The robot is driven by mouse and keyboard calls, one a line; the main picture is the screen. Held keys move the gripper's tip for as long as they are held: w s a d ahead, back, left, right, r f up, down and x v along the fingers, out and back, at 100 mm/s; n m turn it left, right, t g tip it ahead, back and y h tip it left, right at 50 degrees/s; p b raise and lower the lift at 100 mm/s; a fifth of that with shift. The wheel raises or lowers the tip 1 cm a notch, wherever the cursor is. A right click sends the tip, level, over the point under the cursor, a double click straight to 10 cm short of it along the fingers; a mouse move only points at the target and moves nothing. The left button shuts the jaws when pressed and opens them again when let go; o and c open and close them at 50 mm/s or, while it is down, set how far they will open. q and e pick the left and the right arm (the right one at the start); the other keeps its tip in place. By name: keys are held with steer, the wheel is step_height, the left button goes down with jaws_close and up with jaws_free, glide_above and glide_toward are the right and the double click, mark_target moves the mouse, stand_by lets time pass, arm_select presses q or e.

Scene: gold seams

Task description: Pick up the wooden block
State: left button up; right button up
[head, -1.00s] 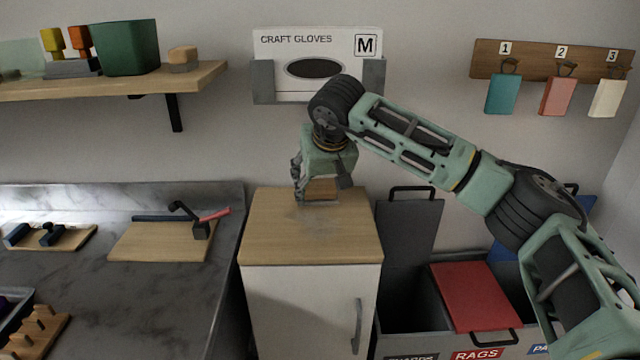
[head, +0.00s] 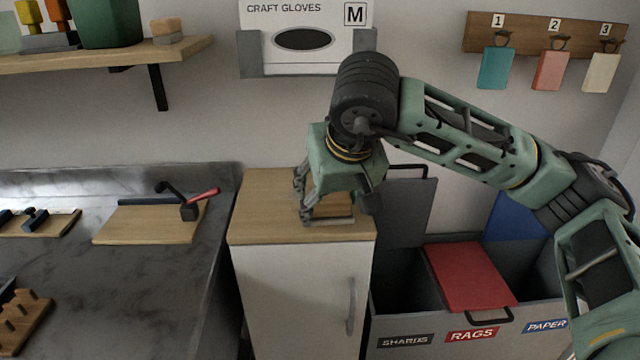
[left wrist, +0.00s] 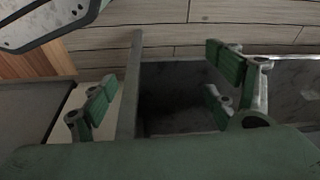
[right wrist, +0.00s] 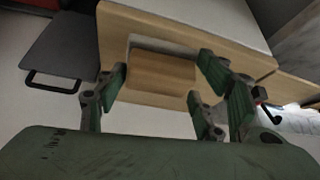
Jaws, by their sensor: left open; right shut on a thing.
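The wooden block (head: 333,204) is a light-brown piece over the cabinet top, partly hidden by my right gripper (head: 328,217). My right gripper points down and is shut on the block. In the right wrist view the block (right wrist: 160,75) lies between the green-padded fingers. I cannot tell whether it touches the cabinet top. My left gripper (left wrist: 162,95) shows only in the left wrist view. Its fingers are wide apart with nothing between them, in front of a dark open bin.
The white cabinet (head: 290,300) has a wooden top (head: 265,205) that is bare at left. Bins with a red lid (head: 468,276) stand at right. A glove box (head: 303,40) hangs behind. A dark counter (head: 150,290) with tools lies at left.

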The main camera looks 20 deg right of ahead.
arm_select(q)
step_height(320, 180, up, 5)
steer(key=b, duration=0.1)
arm_select(e)
steer(key=s+a, duration=0.2)
steer(key=s, duration=1.5)
steer(key=w+d+f+m+h, duration=0.1)
steer(key=w+d+f+m, duration=0.1)
steer(key=w+f, duration=0.4)
arm_select(q)
steer(key=s+f+g+p, duration=0.1)
steer(key=s+f+p, duration=0.5)
steer(key=f+p, duration=0.55)
steer(key=s+a+f+p, duration=0.1)
steer(key=s+p, duration=0.3)
steer(key=s, duration=0.3)
steer(key=s+a+f+g+p, duration=0.1)
steer(key=s+a+p, duration=0.1)
steer(key=s+p, duration=0.2)
steer(key=s, duration=0.3)
steer(key=shift+a+f+p, duration=0.2)
steer(key=shift+f+p, duration=0.2)
arm_select(e)
step_height(320, 180, up, 20)
steer(key=shift+w+f, duration=0.15)
steer(key=shift+w, duration=0.2)
